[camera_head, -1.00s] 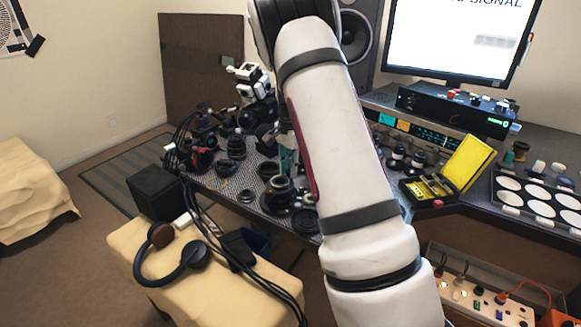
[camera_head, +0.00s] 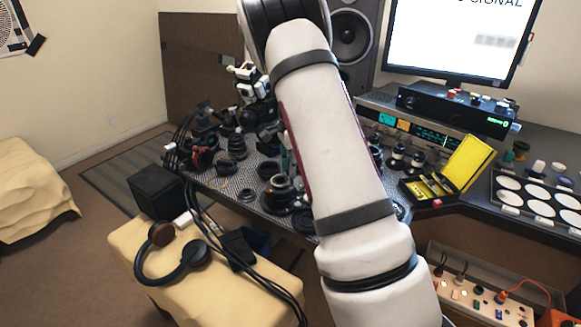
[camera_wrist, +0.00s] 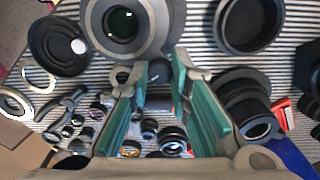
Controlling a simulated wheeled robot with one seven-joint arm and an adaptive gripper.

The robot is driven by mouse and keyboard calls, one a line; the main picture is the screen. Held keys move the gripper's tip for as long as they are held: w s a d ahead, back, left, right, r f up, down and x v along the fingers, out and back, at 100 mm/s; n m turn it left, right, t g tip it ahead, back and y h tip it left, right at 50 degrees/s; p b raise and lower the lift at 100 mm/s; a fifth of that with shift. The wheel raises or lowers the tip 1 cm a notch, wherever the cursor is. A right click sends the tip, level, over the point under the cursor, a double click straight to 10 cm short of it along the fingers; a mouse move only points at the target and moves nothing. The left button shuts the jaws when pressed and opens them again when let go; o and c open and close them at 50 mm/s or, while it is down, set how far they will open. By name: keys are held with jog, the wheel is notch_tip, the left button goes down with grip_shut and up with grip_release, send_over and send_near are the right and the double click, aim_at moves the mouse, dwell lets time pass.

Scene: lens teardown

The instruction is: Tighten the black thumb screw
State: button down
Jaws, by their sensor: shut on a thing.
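In the wrist view, my gripper (camera_wrist: 160,78) reaches forward with its teal-padded fingers on either side of a small dark part, which looks like the black thumb screw (camera_wrist: 158,72). The fingertips are closed on it. Its lower end and thread are hidden. The screw is beside a large grey lens ring (camera_wrist: 126,28) with a dark glass centre. In the head view, my arm hides most of the gripper; only a bit of teal shows beside the arm. I cannot make out the screw there.
Lens barrels and rings crowd the striped mat, including a black ring (camera_wrist: 58,45) and a stacked barrel (camera_wrist: 246,102). In the head view, a yellow case (camera_head: 466,160) lies open at right, and headphones (camera_head: 175,262) rest on the cloth-covered stand in front.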

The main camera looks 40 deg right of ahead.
jog(key=c, duration=1.4)
grip_release()
jog(key=shift+c, duration=0.2)
jog(key=shift+r, duration=0.1)
notch_tip(320, 180, up, 12)
jog(key=s+a+r+n+t+y+p, duration=0.15)
jog(key=s+a+r+n+p, duration=0.35)
jog(key=s+a+r+n, duration=0.75)
jog(key=s+a+r+n+t+p, duration=0.1)
jog(key=s+a+r+n+p, duration=0.1)
jog(key=s, duration=0.6)
jog(key=s+a+r+n+h+p, duration=0.1)
jog(key=s+a+r+n+p, duration=0.1)
jog(key=s+a, duration=0.4)
jog(key=s+a+r+n+t+p, duration=0.1)
jog(key=s+a+n, duration=0.3)
jog(key=s, duration=0.7)
jog(key=shift+r+n+t+p, duration=0.35)
jog(key=shift+r+p, duration=0.05)
jog(key=shift+r, duration=0.3)
jog(key=shift+s+f+h, duration=0.15)
jog(key=shift+s+h, duration=0.05)
jog(key=shift+h, duration=0.05)
jog(key=shift+c, duration=0.4)
